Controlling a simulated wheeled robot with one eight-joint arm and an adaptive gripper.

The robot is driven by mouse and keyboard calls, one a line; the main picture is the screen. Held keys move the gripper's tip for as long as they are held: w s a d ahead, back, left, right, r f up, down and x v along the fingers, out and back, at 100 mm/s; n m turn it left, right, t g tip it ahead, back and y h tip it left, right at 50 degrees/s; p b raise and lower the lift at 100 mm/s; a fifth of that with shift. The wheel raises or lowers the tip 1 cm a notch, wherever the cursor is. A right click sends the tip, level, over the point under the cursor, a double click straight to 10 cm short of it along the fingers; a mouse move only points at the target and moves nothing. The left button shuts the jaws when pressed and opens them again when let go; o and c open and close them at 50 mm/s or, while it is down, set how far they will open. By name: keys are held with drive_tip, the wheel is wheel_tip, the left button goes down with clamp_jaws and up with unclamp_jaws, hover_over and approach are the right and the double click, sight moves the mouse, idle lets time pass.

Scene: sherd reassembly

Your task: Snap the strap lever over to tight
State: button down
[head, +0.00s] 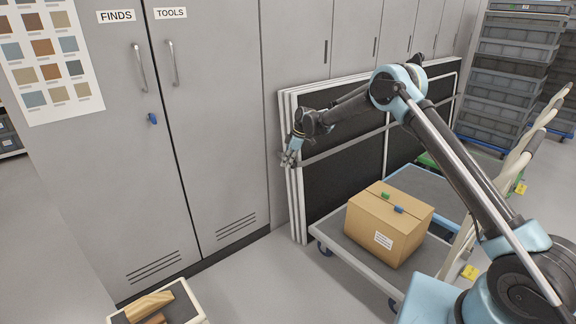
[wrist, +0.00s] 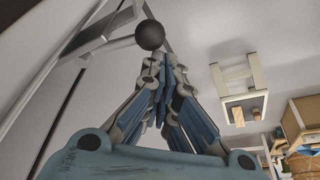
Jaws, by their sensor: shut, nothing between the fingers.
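A grey strap (head: 345,144) runs across a stack of upright dark panels with pale edges (head: 344,185), which leans by the cabinets. My gripper (head: 289,159) is at the left end of the strap, in front of the panels' pale edges. In the wrist view, a dark ball knob (wrist: 149,35), which looks like the end of the strap lever, is just beyond my fingertips (wrist: 161,62). The fingers are closed together with nothing between them. I cannot tell whether they touch the knob. The lever is too small or hidden behind my gripper in the head view.
A cardboard box (head: 388,224) with green and blue pieces on top stands on a trolley (head: 350,249) in front of the panels. Grey cabinets (head: 226,110) are at left. A tray with wooden pieces (head: 196,301) is at the bottom. Floor between is clear.

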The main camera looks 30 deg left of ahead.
drive_tip(key=shift+w, duration=0.15)
idle(0.4)
drive_tip(key=w+a+v, duration=0.1)
drive_tip(key=v, duration=0.8)
drive_tip(key=shift+w+r, duration=0.15)
drive_tip(key=shift+r, duration=0.3)
drive_tip(key=shift+d, duration=0.1)
